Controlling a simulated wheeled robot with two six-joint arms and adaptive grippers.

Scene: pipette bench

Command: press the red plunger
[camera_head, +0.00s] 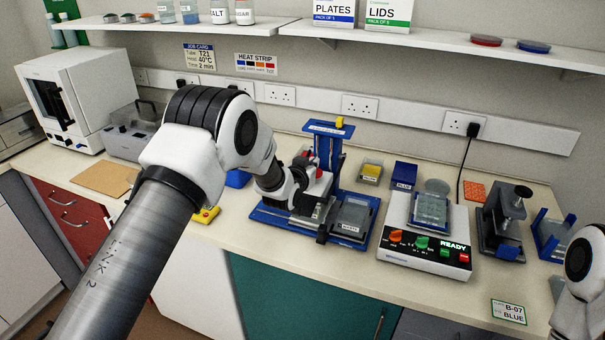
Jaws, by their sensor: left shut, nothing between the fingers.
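A blue pipetting stand (328,150) with a yellow block on its top plate stands mid-bench on a blue base. A small red part (319,173), which looks like the red plunger, shows low on the stand right beside my left gripper (308,178). My left arm reaches across from the lower left, and its wrist hides much of the stand's left side. The left gripper is shut and empty. I cannot tell whether its fingertips touch the red part. Only a white link of my right arm shows at the lower right; its gripper is out of view.
A grey labelled tray (354,216) sits on the stand's base. Right of it is a white device (398,258) reading READY, then a dark press (500,220) and a blue rack (552,237). Yellow and blue (404,175) boxes stand behind. The front bench strip is mostly clear.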

